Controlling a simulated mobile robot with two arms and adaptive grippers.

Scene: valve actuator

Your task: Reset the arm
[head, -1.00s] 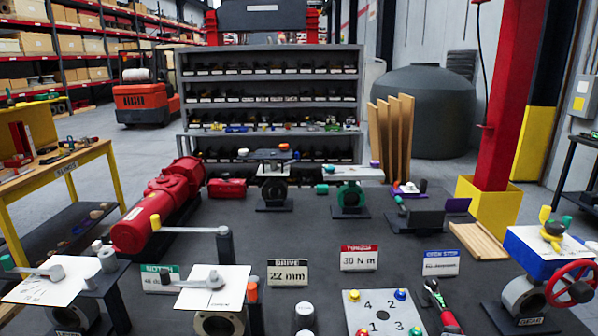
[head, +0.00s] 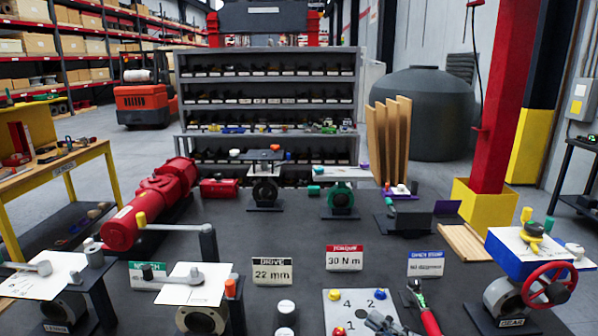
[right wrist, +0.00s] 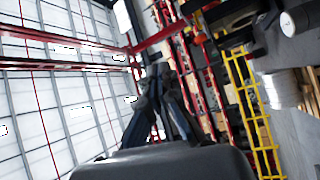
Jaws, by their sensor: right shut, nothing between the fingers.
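My right gripper (head: 382,322) is just inside the bottom edge of the head view, over the front of the numbered plate (head: 340,297). Most of it is cut off by the picture edge. In the right wrist view its dark fingers (right wrist: 160,75) are together with nothing between them, in front of shelving and a pale wall. A wrench with a red and green handle (head: 424,305) lies just right of the gripper. My left gripper is not in view.
The dark bench holds a left valve with a lever (head: 188,292), a valve with a red handwheel (head: 550,288), a red actuator (head: 150,208), and signs for drive (head: 273,271) and torque (head: 345,258). The bench between the signs and rear valves is mostly clear.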

